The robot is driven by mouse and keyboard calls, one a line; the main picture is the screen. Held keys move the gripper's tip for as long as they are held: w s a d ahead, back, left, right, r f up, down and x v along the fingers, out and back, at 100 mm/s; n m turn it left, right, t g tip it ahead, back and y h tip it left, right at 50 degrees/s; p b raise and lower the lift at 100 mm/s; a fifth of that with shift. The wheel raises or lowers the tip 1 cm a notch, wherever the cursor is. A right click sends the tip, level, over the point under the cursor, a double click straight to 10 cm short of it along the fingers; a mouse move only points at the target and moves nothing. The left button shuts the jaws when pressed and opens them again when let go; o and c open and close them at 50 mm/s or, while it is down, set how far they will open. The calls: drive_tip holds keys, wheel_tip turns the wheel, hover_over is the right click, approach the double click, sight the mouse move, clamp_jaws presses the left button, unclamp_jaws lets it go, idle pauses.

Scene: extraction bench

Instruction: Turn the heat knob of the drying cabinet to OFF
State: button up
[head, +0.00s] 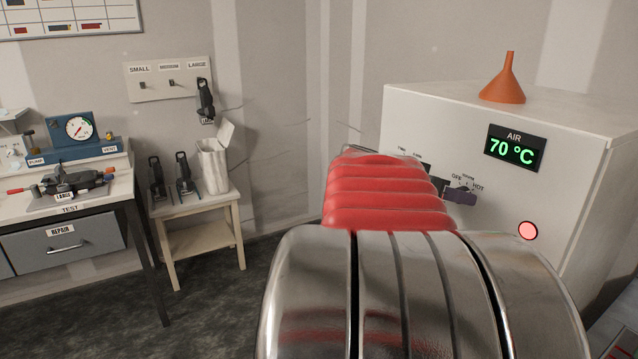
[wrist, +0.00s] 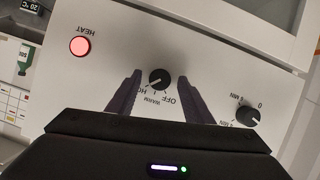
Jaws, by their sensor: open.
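The drying cabinet (head: 590,180) is the white box at the right of the head view, its air display reading 70 °C. The black heat knob (wrist: 159,79) shows in the wrist view, with OFF, WARM and HOT printed around it upside down. Its white mark appears to point toward HOT. My gripper (wrist: 159,70) is open, its two purple fingers on either side of the knob with gaps showing. A purple finger also shows in the head view, where the knob is hidden. The round heat lamp (wrist: 80,46) glows red.
A second black knob, the timer (wrist: 248,117), sits beside the heat knob on the panel. An orange funnel (head: 503,82) stands on the cabinet top. A small side table (head: 205,218) and a workbench (head: 110,205) stand at the left, away from my arm.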

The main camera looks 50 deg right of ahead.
drive_tip(key=shift+s+d+f, duration=0.1)
drive_tip(key=shift+s+d, duration=0.05)
drive_tip(key=shift+d, duration=0.1)
drive_tip(key=shift+c, duration=0.3)
drive_tip(key=c, duration=0.9)
drive_tip(key=shift+d, duration=0.15)
drive_tip(key=shift+c, duration=0.5)
